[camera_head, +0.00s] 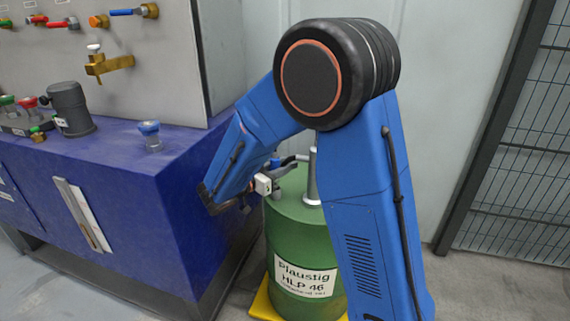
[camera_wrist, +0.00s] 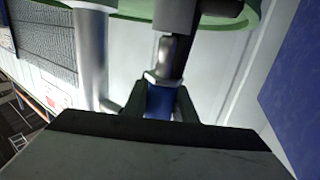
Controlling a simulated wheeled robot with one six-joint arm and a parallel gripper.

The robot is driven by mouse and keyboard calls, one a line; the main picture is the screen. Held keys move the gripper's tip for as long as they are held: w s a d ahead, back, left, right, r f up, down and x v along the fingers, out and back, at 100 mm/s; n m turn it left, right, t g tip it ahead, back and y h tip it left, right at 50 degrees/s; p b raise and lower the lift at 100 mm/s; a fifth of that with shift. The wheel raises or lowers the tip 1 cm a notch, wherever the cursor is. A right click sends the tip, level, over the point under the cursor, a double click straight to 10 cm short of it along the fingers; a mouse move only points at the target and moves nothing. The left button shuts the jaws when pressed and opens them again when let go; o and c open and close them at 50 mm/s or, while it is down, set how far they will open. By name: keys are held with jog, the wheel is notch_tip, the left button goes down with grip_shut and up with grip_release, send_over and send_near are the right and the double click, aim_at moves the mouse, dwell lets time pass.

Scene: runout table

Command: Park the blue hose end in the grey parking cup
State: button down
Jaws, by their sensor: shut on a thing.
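My gripper (camera_wrist: 159,104) is shut on the blue hose end (camera_wrist: 159,99), a blue sleeve with a metal tip, in the wrist view. The tip is close to a dark upright part (camera_wrist: 180,32) above the green drum; I cannot tell whether they touch. In the head view my gripper is beside the drum's top, partly hidden by my arm. A dark grey cylindrical cup (camera_head: 68,108) with a small label stands upright on the blue cabinet at the left; it looks like the parking cup.
The green drum (camera_head: 288,235) stands right of the blue cabinet (camera_head: 120,190), with a metal pipe (camera_head: 312,175) rising from it. A blue-capped fitting (camera_head: 150,136) and red and green caps are on the cabinet. A brass tap (camera_head: 108,64) juts from the panel. A mesh fence (camera_head: 515,150) stands right.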

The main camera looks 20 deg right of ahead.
jog(key=shift+f, duration=1.75)
jog(key=c, duration=1.4)
grip_release()
jog(key=shift+a, duration=0.1)
jog(key=v, duration=1.7)
jog(key=shift+a+f, duration=0.1)
